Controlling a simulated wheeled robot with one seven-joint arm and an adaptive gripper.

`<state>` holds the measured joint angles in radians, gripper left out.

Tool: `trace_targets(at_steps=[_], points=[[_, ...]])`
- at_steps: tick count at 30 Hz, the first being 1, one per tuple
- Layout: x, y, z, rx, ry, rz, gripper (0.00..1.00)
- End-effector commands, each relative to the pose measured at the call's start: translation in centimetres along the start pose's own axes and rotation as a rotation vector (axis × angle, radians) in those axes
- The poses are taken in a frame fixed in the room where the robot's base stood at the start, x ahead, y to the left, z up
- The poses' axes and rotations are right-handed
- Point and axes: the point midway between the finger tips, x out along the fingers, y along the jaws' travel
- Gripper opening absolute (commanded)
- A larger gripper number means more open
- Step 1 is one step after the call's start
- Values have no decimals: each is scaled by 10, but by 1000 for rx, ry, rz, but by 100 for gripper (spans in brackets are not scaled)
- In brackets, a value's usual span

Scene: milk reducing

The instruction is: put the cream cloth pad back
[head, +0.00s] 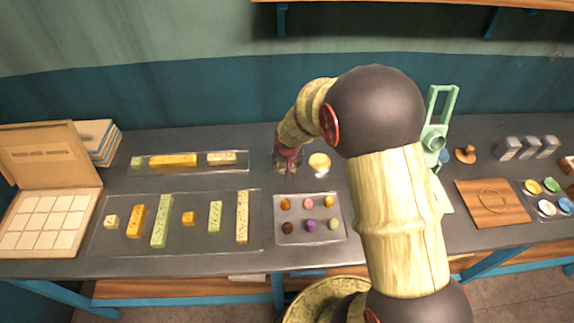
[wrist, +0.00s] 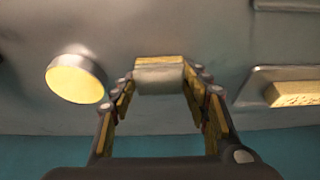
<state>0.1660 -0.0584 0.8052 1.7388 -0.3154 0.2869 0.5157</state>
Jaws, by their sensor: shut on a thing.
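My gripper (wrist: 160,80) is shut on a small block-like piece, which I take to be the cream cloth pad (wrist: 160,74). The pad sits between the fingertips in the wrist view, with a pale greyish face and a yellowish edge. In the head view my gripper (head: 287,160) points down at the back of the counter, between the long back tray and a round yellow-topped dish. The pad is not clearly seen there, and I cannot tell whether it touches the counter.
The round dish (head: 319,163) stands close to the right of my gripper; it also shows in the wrist view (wrist: 75,78). The back tray (head: 143,168) holds bars at left. A tray (head: 283,238) of small coloured pieces lies in front. A wooden board (head: 470,208) lies at right.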

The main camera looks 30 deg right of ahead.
Motion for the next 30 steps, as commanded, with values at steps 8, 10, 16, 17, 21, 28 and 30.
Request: trace_targets(at_steps=[8,10,16,17,21,28,30], points=[[0,0,0,0,2,-1,26],[3,0,1,0,2,-1,26],[2,0,0,0,1,-1,56],[2,0,0,0,1,-1,58],[2,0,0,0,1,-1,64],[2,0,0,0,2,-1,64],[1,0,0,0,1,-1,64]])
